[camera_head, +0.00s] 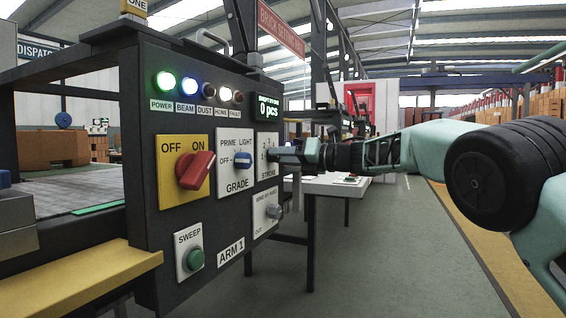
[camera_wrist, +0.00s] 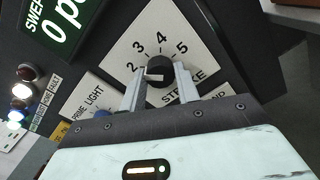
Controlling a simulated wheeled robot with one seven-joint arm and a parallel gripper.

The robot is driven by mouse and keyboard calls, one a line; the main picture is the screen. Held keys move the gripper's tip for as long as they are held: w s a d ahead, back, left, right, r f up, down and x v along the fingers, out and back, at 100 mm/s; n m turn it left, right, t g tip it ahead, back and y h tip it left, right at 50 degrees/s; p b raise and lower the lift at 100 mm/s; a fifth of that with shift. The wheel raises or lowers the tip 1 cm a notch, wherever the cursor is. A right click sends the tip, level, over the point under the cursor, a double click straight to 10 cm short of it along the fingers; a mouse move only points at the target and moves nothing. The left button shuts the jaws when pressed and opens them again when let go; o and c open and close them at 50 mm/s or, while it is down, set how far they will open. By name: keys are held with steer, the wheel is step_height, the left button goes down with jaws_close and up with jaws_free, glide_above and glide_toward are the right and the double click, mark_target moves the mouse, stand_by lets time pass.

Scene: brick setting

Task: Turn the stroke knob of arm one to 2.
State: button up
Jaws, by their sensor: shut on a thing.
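The stroke knob (camera_wrist: 161,67) is round and black with a white pointer mark, on a white dial plate (camera_wrist: 150,40) in the wrist view. The numerals 2, 3, 4 and 5 show around it. The pointer points left, roughly toward the 2; I cannot tell if it is exactly on it. A gripper finger hides the dial's lower left, and 1 is not visible there. My gripper (camera_wrist: 160,76) is shut on the knob, one finger on each side. In the head view, my gripper (camera_head: 278,155) reaches the stroke plate (camera_head: 262,140) from the right and covers the knob.
Open floor lies to the right.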

steer(key=shift+f, duration=0.1)
stand_by(0.3)
steer(key=o, duration=1)
steer(key=shift+c, duration=0.2)
steer(key=p+v, duration=0.2)
steer(key=v, duration=1.5)
steer(key=shift+d, duration=0.25)
steer(key=shift+s, duration=0.1)
